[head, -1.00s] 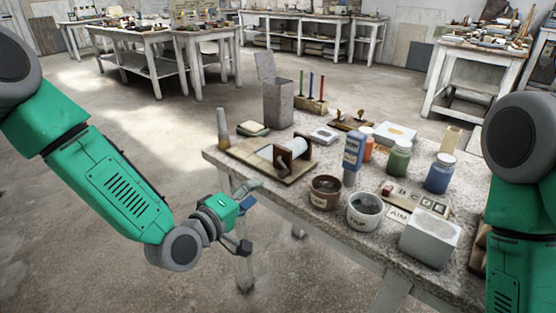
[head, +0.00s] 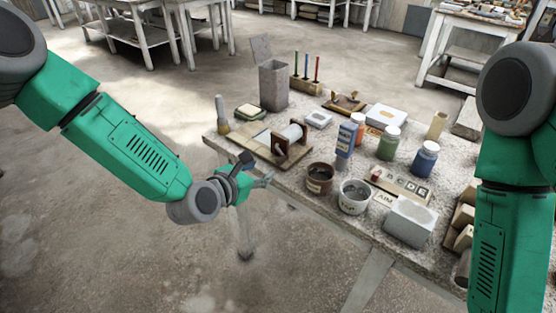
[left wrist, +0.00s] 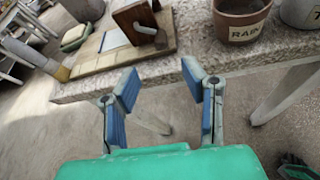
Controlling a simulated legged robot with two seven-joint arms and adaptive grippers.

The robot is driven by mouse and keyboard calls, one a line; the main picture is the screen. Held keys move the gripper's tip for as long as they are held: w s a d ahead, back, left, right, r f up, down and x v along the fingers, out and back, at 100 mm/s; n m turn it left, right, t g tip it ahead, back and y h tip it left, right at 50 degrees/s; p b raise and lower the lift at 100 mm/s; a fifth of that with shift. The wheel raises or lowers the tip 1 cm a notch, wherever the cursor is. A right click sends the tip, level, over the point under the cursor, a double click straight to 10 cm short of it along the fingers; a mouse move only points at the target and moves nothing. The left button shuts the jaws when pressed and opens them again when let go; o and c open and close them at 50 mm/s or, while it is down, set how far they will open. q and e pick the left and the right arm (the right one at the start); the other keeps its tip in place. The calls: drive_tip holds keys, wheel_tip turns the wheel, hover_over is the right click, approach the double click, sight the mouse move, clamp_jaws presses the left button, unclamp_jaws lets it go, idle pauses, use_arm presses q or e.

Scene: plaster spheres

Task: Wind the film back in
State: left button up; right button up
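A winder stands on a wooden board (head: 262,151) at the table's left corner. It has brown end pieces (head: 279,146) and a pale roll (head: 290,134) between them. In the left wrist view, a brown end piece (left wrist: 135,22) carries a light crank or knob (left wrist: 148,36), and a pale bluish strip (left wrist: 114,38) lies on the board. My left gripper (head: 264,181) is just off the table's front edge, below the winder and touching nothing. In the left wrist view my left gripper (left wrist: 160,78) has its blue-padded fingers apart and empty. My right gripper is out of view.
A brown pot (head: 319,178) and a white pot (head: 355,196) stand right of the winder near the front edge. A brush (head: 221,112) and grey bin (head: 273,86) stand behind.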

sight(278, 161)
use_arm(q)
drive_tip(key=x, duration=1)
drive_tip(key=shift+s+d, duration=0.1)
drive_tip(key=shift+b, duration=0.3)
clamp_jaws()
